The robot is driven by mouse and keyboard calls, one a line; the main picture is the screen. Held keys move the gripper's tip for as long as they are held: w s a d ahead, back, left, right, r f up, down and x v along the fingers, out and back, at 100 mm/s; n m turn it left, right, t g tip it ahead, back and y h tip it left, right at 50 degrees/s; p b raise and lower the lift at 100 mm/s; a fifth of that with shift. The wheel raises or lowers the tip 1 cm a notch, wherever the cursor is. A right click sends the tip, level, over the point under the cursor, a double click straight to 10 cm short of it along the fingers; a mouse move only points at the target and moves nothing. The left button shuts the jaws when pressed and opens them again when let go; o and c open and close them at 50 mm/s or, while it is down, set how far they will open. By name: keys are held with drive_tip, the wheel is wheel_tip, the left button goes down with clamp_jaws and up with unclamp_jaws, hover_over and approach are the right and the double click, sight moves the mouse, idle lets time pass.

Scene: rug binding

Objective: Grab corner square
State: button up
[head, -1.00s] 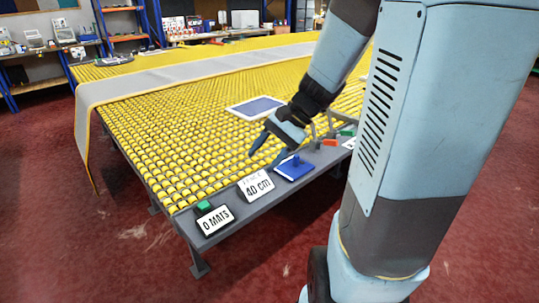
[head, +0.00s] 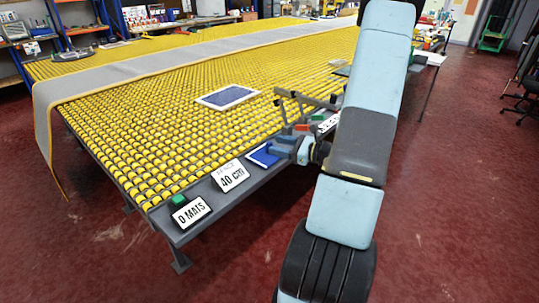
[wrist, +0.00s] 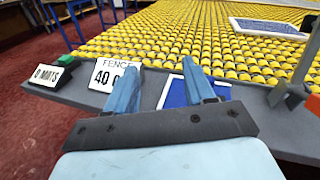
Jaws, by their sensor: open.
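A flat blue piece (head: 262,157), which I take to be the corner square, lies on the grey front ledge of the table, right of the "40 cm" sign. In the wrist view the blue piece (wrist: 174,96) shows between and beneath the fingers, with a pale border; the right finger covers part of it. My gripper (head: 274,145) is open and empty, low over the ledge at the right side of the blue piece. In the wrist view the fingers of my gripper (wrist: 160,68) stand apart and point across the ledge. Contact cannot be told.
A "0 MATS" sign (head: 190,212) and a "FENCE 40 cm" sign (head: 231,176) stand on the ledge. A grey bracket (head: 312,103) with red and green parts stands close behind my gripper. A white-edged blue panel (head: 228,96) lies on the yellow rollers (head: 150,125).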

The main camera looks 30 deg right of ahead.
sight(271, 144)
drive_tip(key=d+f+m+t+h, duration=0.3)
drive_tip(key=d+f+m+h, duration=0.15)
drive_tip(key=d, duration=0.25)
drive_tip(key=shift+m, duration=0.35)
drive_tip(key=x, duration=0.5)
drive_tip(key=f+x, duration=0.1)
drive_tip(key=x, duration=0.1)
drive_tip(key=shift+w+a, duration=0.25)
drive_tip(key=shift+a, duration=0.15)
drive_tip(key=shift+f+x, duration=0.1)
drive_tip(key=shift+x, duration=1.2)
drive_tip(key=shift+f+x, duration=0.15)
drive_tip(key=shift+x, duration=1.2)
clamp_jaws()
